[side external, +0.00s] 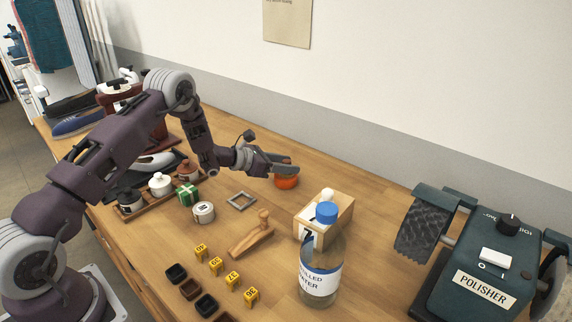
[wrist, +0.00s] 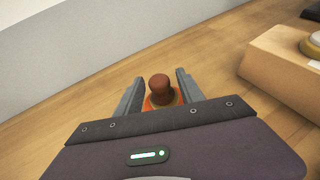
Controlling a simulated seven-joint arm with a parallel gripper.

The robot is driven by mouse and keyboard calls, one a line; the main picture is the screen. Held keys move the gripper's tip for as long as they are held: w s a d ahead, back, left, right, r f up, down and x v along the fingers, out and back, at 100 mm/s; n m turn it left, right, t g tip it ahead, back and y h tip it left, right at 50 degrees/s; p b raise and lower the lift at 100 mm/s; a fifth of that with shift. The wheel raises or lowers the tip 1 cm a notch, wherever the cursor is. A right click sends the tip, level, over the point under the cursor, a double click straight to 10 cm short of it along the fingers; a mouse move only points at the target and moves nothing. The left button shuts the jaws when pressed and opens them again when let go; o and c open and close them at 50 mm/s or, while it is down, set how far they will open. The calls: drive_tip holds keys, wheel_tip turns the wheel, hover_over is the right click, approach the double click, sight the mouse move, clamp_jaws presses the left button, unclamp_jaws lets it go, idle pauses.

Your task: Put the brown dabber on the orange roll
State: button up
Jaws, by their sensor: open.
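The brown dabber (wrist: 160,87), with a rounded knob, stands upright between my gripper's fingers in the wrist view. The orange roll (wrist: 148,103) shows directly beneath and around it, and the dabber appears to rest on it; the contact is partly hidden by my gripper body. In the side external view the orange roll (side external: 287,182) lies on the bench just below my fingertips, and the dabber is hidden behind the fingers. My gripper (side external: 288,163) is open, with one finger on each side of the dabber; it also shows in the wrist view (wrist: 160,77).
A wooden box (side external: 340,222) and a blue-capped bottle (side external: 320,272) stand to the right, before a green polisher (side external: 483,262). A grey square frame (side external: 241,202), a white roll (side external: 204,212) and a wooden tool (side external: 252,238) lie nearby. Bench behind the orange roll is clear.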

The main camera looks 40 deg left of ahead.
drive_tip(key=v, duration=1.2)
drive_tip(key=s+d+r+m+g+h, duration=0.35)
drive_tip(key=d+r+m, duration=0.35)
drive_tip(key=d+r, duration=0.5)
drive_tip(key=s+d+r+m+g, duration=0.3)
drive_tip(key=s+d+r+m, duration=0.1)
drive_tip(key=s+d+m, duration=0.25)
drive_tip(key=s+d+r+m+g, duration=0.3)
drive_tip(key=s+d+r+m, duration=0.15)
drive_tip(key=s+d, duration=0.2)
drive_tip(key=s+f+m+y, duration=0.1)
drive_tip(key=s+m+y, duration=0.3)
drive_tip(key=s+m, duration=0.7)
drive_tip(key=s+a+m+t+y, duration=0.2)
drive_tip(key=s+a+y, duration=0.3)
drive_tip(key=s+a, duration=0.3)
drive_tip(key=shift+s+f, duration=0.35)
drive_tip(key=shift+f, duration=0.15)
